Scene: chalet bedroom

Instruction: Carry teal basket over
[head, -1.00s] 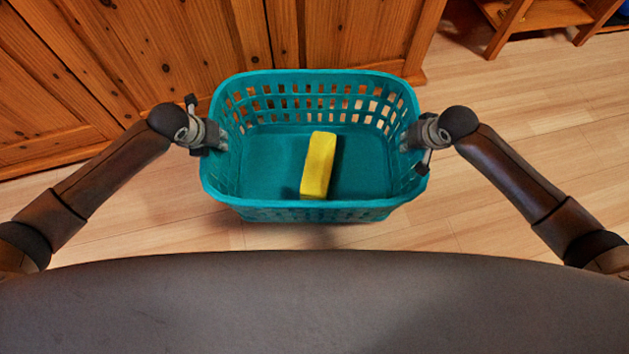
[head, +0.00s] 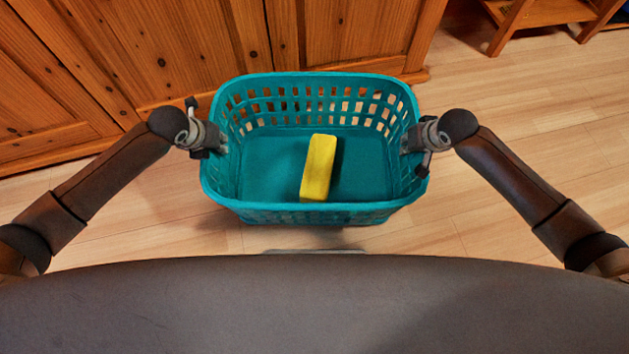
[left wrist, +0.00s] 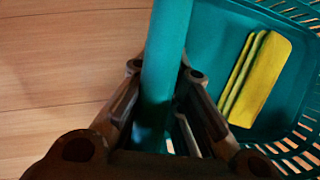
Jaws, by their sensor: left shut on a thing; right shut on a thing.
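The teal basket (head: 315,213) hangs between my two arms in the middle of the head view, with lattice walls and an open top. My left gripper (head: 218,139) is shut on the basket's left rim. My right gripper (head: 412,139) is shut on the right rim. The fingertips are partly hidden by the basket walls in the head view.
A wooden cabinet (head: 150,50) with panelled doors stands just behind the basket. A low wooden table or shelf (head: 540,12) is at the top right. The light wood floor (head: 540,120) is clear to the right.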

